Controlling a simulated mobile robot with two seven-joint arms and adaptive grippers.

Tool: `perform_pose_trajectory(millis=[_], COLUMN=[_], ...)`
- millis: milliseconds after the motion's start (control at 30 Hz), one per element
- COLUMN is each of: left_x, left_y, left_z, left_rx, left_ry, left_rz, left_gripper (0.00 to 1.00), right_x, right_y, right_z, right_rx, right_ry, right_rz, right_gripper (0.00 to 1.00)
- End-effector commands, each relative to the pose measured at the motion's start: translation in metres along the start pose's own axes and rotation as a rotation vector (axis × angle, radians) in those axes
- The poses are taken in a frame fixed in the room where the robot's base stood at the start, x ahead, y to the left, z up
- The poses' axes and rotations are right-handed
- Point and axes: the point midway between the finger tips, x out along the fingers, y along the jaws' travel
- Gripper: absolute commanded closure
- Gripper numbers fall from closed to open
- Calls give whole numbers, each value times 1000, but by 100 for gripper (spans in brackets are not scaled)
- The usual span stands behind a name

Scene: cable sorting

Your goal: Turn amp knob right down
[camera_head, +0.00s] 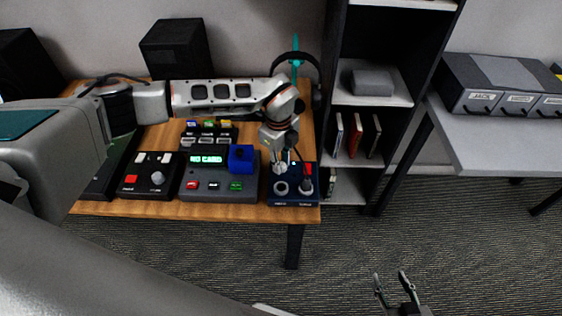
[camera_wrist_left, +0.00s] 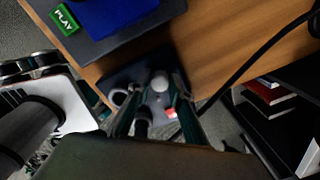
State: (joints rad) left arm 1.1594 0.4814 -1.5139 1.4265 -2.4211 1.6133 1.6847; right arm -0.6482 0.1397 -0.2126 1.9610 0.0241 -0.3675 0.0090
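The amp (camera_head: 293,198) is a dark blue box at the table's front right corner, with two round sockets along its front. Its pale knob (camera_wrist_left: 160,80) shows in the left wrist view, beside a small red light (camera_wrist_left: 170,112). My left gripper (camera_head: 281,167) points down over the back left of the amp. In the left wrist view its two teal fingers (camera_wrist_left: 157,92) stand apart, one on each side of the knob; I cannot tell whether they touch it. The knob is mostly hidden in the head view. My right gripper (camera_head: 392,277) is open and empty, low in front of the table.
A dark cable plug (camera_head: 305,186) sits in the amp's front right socket. A grey player (camera_head: 215,188) with a blue block (camera_head: 241,157) stands left of the amp. Headphones hang on a teal stand (camera_head: 295,66) behind. A black shelf (camera_head: 345,190) stands close on the right.

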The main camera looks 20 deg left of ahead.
Motion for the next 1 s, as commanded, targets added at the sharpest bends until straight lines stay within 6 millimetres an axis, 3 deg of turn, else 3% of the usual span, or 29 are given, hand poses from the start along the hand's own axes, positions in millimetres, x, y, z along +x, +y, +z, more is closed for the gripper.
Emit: perform_pose_trajectory(millis=[67, 467, 633, 1000], left_x=[-1, -4, -27, -98], left_y=[-1, -1, -1, 0], left_z=[1, 0, 1, 1], left_rx=[-2, 1, 1, -1], left_ry=[-1, 0, -1, -1], left_rz=[-2, -2, -4, -2], left_gripper=[63, 63, 63, 63], right_x=[0, 0, 0, 0], right_y=[0, 1, 0, 0], right_z=[1, 0, 0, 0], right_rx=[0, -2, -1, 0], right_ry=[-1, -2, -1, 0], right_rz=[0, 1, 1, 0], right_gripper=[60, 60, 60, 60])
